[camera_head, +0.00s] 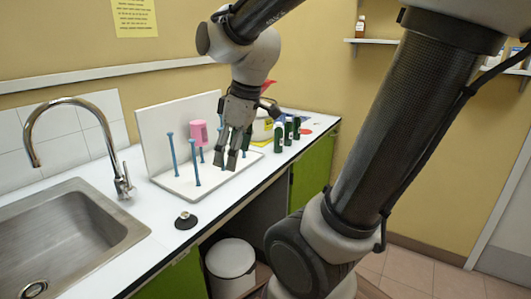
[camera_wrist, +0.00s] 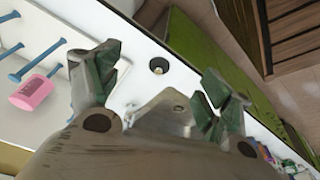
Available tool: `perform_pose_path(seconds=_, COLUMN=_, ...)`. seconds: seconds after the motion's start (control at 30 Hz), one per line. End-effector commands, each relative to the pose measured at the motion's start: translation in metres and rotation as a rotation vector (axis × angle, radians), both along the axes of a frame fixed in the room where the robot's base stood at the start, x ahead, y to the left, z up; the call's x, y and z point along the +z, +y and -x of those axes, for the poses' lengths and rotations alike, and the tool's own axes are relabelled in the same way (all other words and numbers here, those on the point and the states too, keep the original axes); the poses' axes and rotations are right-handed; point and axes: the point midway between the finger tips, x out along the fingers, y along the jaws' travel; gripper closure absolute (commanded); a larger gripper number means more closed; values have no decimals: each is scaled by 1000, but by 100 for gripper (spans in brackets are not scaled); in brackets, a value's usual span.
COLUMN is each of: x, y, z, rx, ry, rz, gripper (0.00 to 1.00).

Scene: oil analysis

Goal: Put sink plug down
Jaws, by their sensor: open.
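The sink plug (camera_head: 186,220), a small black disc with a pale knob on top, lies on the white counter (camera_head: 150,262) to the right of the sink. It also shows in the wrist view (camera_wrist: 159,66), beyond and between the fingers. My gripper (camera_head: 226,160) is open and empty, with its fingers pointing down in front of the white peg rack. It is above and to the right of the plug in the head view, apart from it. The metal sink (camera_head: 75,229) with its drain (camera_head: 34,289) is at the left.
The white rack (camera_head: 196,187) has blue pegs and a pink cup (camera_head: 199,133); the cup is also in the wrist view (camera_wrist: 32,93). Several dark green bottles (camera_head: 279,137) stand farther right. A curved tap (camera_head: 122,184) rises behind the sink. A white bin (camera_head: 231,262) stands below the counter.

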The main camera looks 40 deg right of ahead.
Motion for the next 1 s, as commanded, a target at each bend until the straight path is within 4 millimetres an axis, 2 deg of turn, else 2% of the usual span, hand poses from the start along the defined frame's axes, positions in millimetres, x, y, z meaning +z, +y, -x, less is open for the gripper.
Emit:
perform_pose_path(seconds=0.03, x=7, y=-10, z=19, rx=-128, ry=-25, rz=-7, gripper=21)
perform_pose_path(seconds=0.1, x=13, y=-21, z=41, rx=-303, ry=-48, rz=-23, gripper=21)
perform_pose_path(seconds=0.2, x=15, y=-33, z=64, rx=-496, ry=-78, rz=-48, gripper=21)
perform_pose_path(seconds=0.3, x=16, y=-40, z=77, rx=-614, ry=-98, rz=-67, gripper=21)
perform_pose_path(seconds=0.47, x=16, y=-43, z=82, rx=-672, ry=-106, rz=-78, gripper=21)
perform_pose_path(seconds=1.0, x=16, y=-43, z=82, rx=-669, ry=-105, rz=-78, gripper=21)
